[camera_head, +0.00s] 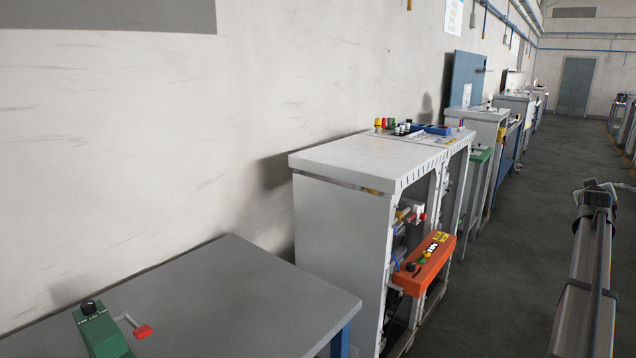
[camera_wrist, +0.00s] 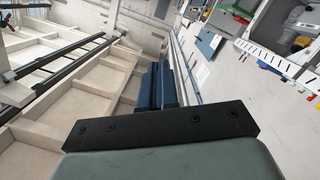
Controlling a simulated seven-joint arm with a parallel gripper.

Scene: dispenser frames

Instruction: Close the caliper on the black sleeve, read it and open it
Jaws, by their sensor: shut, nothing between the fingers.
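I cannot make out a caliper or a black sleeve in either view. In the wrist view a dark bar with screws on a grey-green body fills the bottom; I take it for my gripper (camera_wrist: 160,126). It is shut with nothing held, and no task object is near it.
In the head view a grey table (camera_head: 225,300) at lower left carries a green device (camera_head: 101,335) with a black knob and a red-tipped lever (camera_head: 142,331). A grey cabinet (camera_head: 340,225) with an orange control box (camera_head: 425,264) stands beyond. The aisle floor (camera_head: 530,190) is open.

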